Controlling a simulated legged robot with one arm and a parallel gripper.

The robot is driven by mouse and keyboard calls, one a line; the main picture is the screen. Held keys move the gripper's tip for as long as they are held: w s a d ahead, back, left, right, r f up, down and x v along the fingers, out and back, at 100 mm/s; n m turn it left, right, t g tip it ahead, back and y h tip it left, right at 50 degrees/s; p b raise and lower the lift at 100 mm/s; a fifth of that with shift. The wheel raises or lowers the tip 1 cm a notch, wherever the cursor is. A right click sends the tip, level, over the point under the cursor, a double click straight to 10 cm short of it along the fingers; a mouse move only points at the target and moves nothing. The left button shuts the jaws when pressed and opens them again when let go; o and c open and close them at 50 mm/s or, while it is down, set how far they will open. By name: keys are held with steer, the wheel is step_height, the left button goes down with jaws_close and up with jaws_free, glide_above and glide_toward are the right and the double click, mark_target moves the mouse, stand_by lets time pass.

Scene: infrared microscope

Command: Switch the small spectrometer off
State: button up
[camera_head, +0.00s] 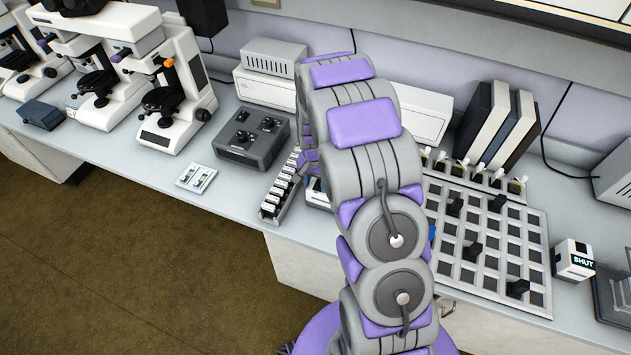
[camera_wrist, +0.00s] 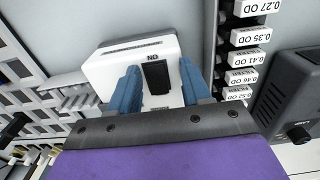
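In the wrist view a small white box (camera_wrist: 110,65) has a dark rectangular part (camera_wrist: 157,79) on its face, with a short dark label above it that I cannot read for sure. I cannot confirm that this box is the small spectrometer. My gripper (camera_wrist: 158,65) is open, with one blue finger on each side of the dark part. Nothing is held between the fingers, and I cannot tell whether they touch the box. In the head view my arm hides the gripper and most of the box; a pale edge (camera_head: 317,193) shows beside the filter rack.
A filter rack (camera_head: 281,188) with several labelled white filters stands close beside the box. A dark control box (camera_head: 251,138) with knobs is left of it. A white gridded tray (camera_head: 540,240) lies right. A white box reading SHUT (camera_head: 574,261) stands beyond. Microscopes (camera_head: 177,95) stand left.

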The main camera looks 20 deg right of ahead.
steer(key=shift+d, duration=0.5)
steer(key=c, duration=0.4)
jaws_close()
steer(key=shift+w+r+g+y+p, duration=0.1)
steer(key=shift+g+y+p, duration=0.3)
steer(key=shift+p, duration=0.35)
steer(key=shift+w+d+g+y+p, duration=0.15)
steer(key=shift+g+y+p, duration=0.25)
steer(key=shift+p, duration=0.35)
steer(key=shift+g+y, duration=0.3)
steer(key=o, duration=0.5)
jaws_free()
